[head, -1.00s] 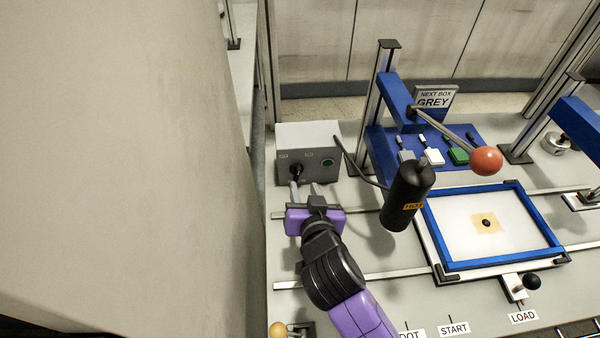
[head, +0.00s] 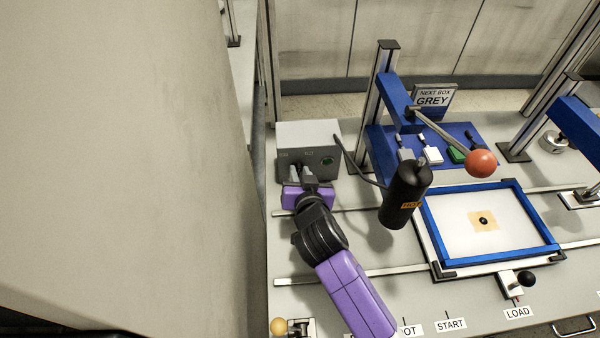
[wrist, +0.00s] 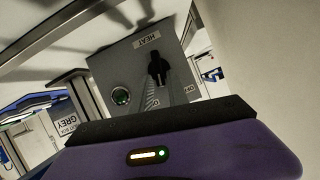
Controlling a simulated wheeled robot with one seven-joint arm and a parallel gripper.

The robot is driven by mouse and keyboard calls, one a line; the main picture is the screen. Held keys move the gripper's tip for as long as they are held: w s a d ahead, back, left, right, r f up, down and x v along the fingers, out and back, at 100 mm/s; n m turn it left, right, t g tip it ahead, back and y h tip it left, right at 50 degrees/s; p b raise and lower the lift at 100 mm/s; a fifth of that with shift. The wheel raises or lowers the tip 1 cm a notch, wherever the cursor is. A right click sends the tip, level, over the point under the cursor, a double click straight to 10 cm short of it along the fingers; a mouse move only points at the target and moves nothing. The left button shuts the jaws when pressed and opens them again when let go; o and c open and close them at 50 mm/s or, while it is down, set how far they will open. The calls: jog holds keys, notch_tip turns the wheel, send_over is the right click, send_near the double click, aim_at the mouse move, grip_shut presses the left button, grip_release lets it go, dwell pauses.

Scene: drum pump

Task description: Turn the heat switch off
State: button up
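The grey control box (head: 322,141) stands at the back left of the bench. Its black heat switch (wrist: 157,69) shows in the wrist view below the HEAT label (wrist: 147,40), with partly readable position labels beyond it. I cannot tell whether the fingers touch or grip the switch.
A black cylinder marked HOT (head: 405,194) hangs to the right of my arm, with a cable to the box. A red ball lever (head: 480,164) and a blue-framed tray (head: 489,221) are farther right. A large pale surface (head: 120,150) fills the left.

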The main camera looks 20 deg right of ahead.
grip_shut()
jog(key=shift+a+n+h, duration=0.15)
jog(key=shift+n+h, duration=0.15)
jog(key=n+b, duration=0.1)
jog(key=n+h+b, duration=0.1)
jog(key=a+n+h+b, duration=0.1)
jog(key=shift+w+a+f+n+g, duration=0.1)
jog(key=shift+w+f+n+g, duration=0.15)
jog(key=shift+n+g, duration=0.15)
jog(key=shift+w+a+f+n+h+b, duration=0.1)
jog(key=shift+a+n+h+b, duration=0.1)
jog(key=shift+n+h+b, duration=0.6)
jog(key=shift+a+f+n+h+b, duration=0.1)
jog(key=shift+a+n+h+b, duration=0.1)
jog(key=shift+n+h+b, duration=0.55)
jog(key=shift+n, duration=0.25)
jog(key=shift+o, duration=2.2)
grip_release()
